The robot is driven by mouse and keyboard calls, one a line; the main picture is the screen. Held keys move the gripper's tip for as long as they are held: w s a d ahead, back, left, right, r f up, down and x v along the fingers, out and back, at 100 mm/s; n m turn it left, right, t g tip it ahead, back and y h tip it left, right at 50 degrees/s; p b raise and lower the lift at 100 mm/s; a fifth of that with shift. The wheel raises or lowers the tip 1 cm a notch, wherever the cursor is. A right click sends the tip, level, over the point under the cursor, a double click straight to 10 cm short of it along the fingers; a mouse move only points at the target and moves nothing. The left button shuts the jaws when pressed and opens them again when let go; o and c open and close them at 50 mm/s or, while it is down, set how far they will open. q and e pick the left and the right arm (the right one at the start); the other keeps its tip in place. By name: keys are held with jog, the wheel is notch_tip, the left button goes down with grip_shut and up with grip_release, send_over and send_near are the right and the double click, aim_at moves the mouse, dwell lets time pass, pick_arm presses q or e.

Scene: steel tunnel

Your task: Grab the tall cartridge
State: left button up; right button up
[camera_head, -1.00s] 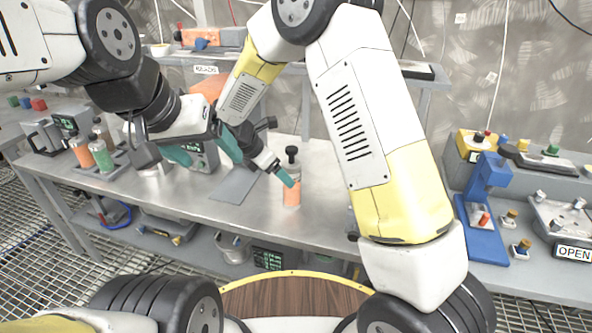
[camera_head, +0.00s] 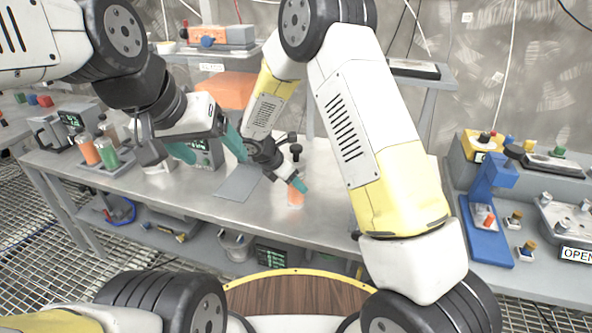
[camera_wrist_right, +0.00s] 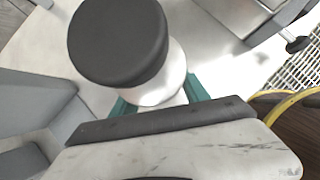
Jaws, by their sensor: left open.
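A tall cartridge with a black knob (camera_head: 296,149) and an orange lower body (camera_head: 295,199) stands upright on the steel bench. In the right wrist view its black cap (camera_wrist_right: 118,42) and white body sit close to the camera. My right gripper (camera_head: 298,185) is at the cartridge, with teal fingers on both sides of the white body in the right wrist view (camera_wrist_right: 160,98). Whether the fingers press on it is hidden. My left gripper (camera_head: 208,148) is open and empty, its teal fingers spread above the bench, left of the cartridge.
A rack with orange (camera_head: 88,150) and green (camera_head: 106,155) cartridges stands at the bench's left. A grey mat (camera_head: 238,184) lies left of the tall cartridge. A blue press (camera_head: 487,215) and a tray marked OPEN (camera_head: 575,222) are at the right.

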grip_shut()
jog(key=shift+r, duration=0.1)
